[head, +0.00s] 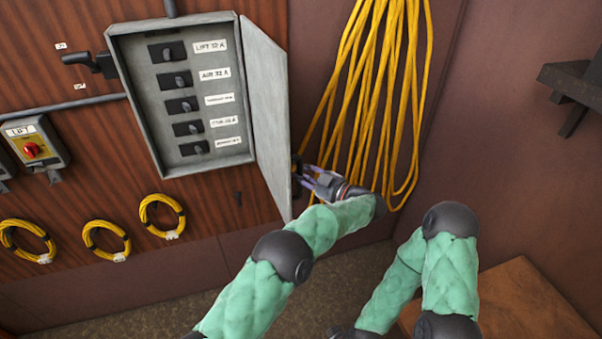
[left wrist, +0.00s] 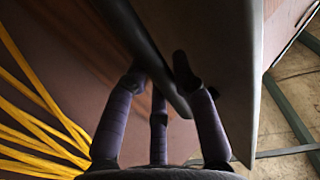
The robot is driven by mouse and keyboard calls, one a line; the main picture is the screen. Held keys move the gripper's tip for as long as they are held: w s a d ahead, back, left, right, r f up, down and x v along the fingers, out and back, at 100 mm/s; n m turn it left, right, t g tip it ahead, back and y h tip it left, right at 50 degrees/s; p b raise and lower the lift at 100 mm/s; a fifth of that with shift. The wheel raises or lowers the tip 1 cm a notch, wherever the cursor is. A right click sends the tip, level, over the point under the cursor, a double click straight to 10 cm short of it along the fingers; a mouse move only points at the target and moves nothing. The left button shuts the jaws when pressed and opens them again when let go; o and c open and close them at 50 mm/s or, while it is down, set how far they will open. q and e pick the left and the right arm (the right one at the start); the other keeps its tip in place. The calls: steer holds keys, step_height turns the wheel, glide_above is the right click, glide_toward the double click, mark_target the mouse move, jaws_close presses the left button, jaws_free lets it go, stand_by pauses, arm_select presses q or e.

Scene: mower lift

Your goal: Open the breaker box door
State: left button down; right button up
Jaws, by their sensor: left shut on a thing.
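The grey breaker box (head: 140,85) is on the wood-panelled wall. Its door (head: 262,100) is hinged on the right and stands swung well out, with the inside exposed. Several black breaker switches with white labels show inside. My left gripper (head: 308,182) is at the door's outer side, near its lower free edge, shut on the dark door handle (head: 297,165). In the left wrist view, the fingers (left wrist: 165,90) close around the dark bar of the handle (left wrist: 130,35), beside the grey door panel (left wrist: 225,60). My right arm is at the lower right; its gripper is out of frame.
Yellow cable loops (head: 375,90) hang on the wall right behind my left gripper. A lift switch box (head: 35,145) and coiled yellow cables (head: 162,215) are at left. A dark bracket (head: 572,85) juts from the right wall. A wooden top (head: 525,300) is at lower right.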

arm_select(q)
steer(key=c, duration=1)
jaws_free()
steer(key=shift+w+a+r, duration=0.15)
steer(key=shift+w, duration=0.05)
steer(key=shift+w+a, duration=0.1)
steer(key=v, duration=0.7)
steer(key=shift+d, duration=0.25)
